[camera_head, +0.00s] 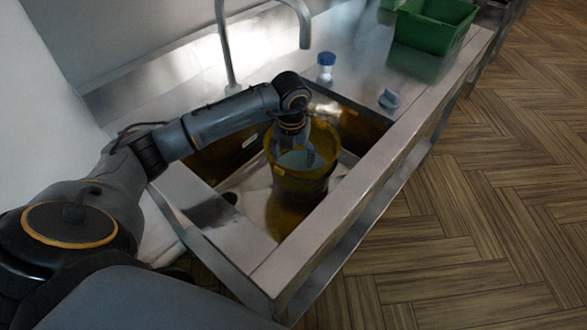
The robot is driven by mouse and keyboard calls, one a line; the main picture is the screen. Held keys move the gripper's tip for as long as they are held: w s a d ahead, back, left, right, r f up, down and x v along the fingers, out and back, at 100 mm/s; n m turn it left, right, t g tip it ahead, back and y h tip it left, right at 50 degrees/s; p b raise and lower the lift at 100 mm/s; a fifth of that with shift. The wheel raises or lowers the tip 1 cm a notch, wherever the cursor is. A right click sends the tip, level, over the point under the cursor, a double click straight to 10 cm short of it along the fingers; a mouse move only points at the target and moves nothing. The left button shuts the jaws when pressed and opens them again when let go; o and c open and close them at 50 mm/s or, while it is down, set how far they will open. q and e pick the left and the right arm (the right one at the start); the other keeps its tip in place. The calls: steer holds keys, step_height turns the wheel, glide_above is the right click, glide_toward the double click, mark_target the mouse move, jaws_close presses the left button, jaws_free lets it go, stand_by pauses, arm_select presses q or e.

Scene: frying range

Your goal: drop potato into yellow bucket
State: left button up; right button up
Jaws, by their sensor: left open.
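A yellow bucket (300,180) stands upright in the steel sink basin. My left arm reaches in from the left, and my left gripper (297,157) points down at the bucket's mouth. Its fingers are apart, over or just inside the opening, with nothing seen between them. No potato can be made out. My right gripper is not in view.
A tall faucet (226,45) rises behind the basin. A white bottle with a blue cap (326,68) and a small blue object (389,98) stand on the steel counter (362,75). A green crate (432,28) is at the far right end. Open wooden floor (480,200) lies right.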

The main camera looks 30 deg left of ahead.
arm_select(q)
steer(key=shift+s+d+r, duration=0.1)
steer(key=shift+s+r, duration=0.05)
steer(key=shift+r, duration=1.2)
steer(key=shift+s+r, duration=0.1)
steer(key=shift+r, duration=1.2)
